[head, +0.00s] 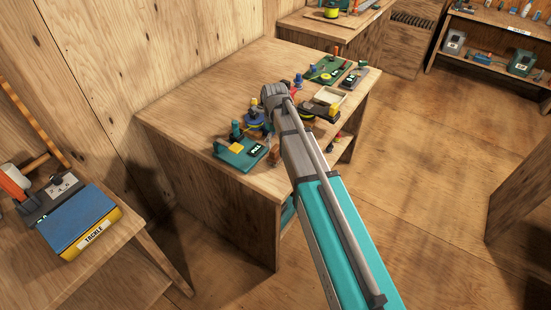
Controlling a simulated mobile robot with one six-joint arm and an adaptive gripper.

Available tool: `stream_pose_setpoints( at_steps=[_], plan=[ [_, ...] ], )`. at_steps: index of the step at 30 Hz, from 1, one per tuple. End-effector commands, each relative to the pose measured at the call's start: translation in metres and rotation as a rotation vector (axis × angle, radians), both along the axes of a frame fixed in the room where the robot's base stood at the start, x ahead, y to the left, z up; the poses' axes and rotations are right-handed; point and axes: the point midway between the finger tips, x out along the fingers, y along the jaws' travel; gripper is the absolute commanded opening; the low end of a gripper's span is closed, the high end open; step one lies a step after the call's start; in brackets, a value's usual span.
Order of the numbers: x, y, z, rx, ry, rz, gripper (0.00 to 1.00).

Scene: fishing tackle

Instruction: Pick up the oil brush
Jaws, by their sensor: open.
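My arm reaches over the wooden workbench (195,115), and its grey wrist is above the middle of the bench. My gripper (256,113) seems to be the dark shape just below the wrist, pointing down among small items; it is open. Its fingertips are too small and crowded to make out clearly. I cannot pick out the oil brush for certain among the small tools on the bench, and my arm hides part of the bench top. I see nothing held.
A green board (327,69), a pale open tray (329,96) and a yellow-and-black tool (318,112) lie right of my wrist. A blue-and-yellow tackle box (85,225) is on the left table. The bench's left part is bare.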

Motion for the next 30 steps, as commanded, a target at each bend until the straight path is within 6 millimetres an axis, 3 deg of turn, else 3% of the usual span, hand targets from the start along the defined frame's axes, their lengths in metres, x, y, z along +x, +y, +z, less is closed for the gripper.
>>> stream_pose_setpoints(
  at_steps=[14, 30],
  plan=[
    [0.0, 0.0, -0.004, 0.0, 0.0, 0.0, 1.0],
    [0.0, -0.002, -0.042, 0.0, 0.0, 0.0, 1.0]
  ],
)
